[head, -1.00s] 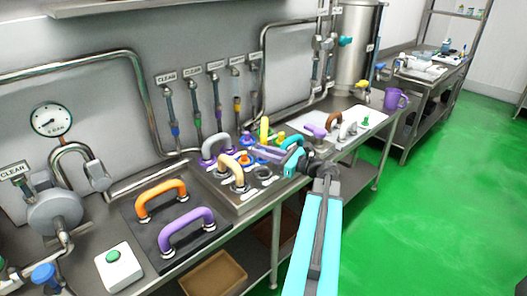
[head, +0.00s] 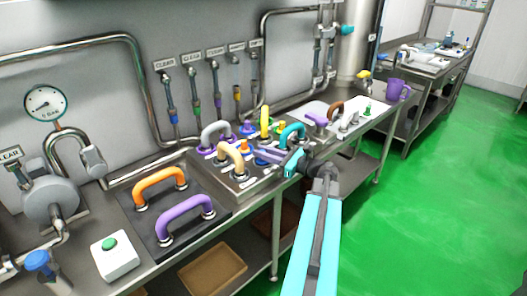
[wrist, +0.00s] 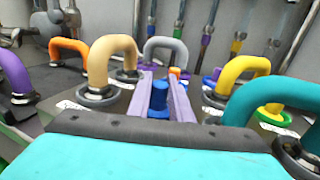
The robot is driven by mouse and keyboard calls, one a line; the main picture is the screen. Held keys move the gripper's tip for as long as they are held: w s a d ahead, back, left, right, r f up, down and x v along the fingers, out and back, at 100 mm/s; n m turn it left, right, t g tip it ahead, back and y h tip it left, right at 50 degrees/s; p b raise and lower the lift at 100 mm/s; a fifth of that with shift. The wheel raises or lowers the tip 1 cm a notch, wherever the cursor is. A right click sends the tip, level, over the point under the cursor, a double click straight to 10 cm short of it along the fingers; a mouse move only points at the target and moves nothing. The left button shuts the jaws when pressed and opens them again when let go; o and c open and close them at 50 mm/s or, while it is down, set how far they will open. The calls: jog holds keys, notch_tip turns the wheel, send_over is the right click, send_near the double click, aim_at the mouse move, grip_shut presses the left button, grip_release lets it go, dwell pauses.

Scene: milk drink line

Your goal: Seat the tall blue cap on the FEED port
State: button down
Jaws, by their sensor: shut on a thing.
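In the wrist view my gripper (wrist: 162,86) has its two purple fingers shut on a blue cap (wrist: 158,105). The cap shows between the fingers, and its lower end is hidden by the gripper body. In the head view my gripper (head: 268,155) is low over the front of the port panel (head: 244,192), between the cream handle (head: 231,157) and the teal handle (head: 293,132). The FEED port cannot be picked out, since the panel labels are too small to read. Whether the cap touches a port cannot be told.
Yellow (head: 265,120) and grey (head: 215,132) handles stand close behind my gripper. Orange (head: 160,184) and purple (head: 186,214) handles stand on a dark plate to the left. A white board (head: 368,117) with small parts lies to the right. Pipes line the wall.

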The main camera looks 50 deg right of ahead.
jog(key=shift+f, duration=0.1)
jog(key=c, duration=1.5)
grip_release()
jog(key=shift+c, duration=0.2)
jog(key=shift+s, duration=0.1)
jog(key=b+v, duration=0.2)
jog(key=v, duration=1.1)
jog(key=shift+s, duration=0.3)
jog(key=shift+d+f, duration=0.1)
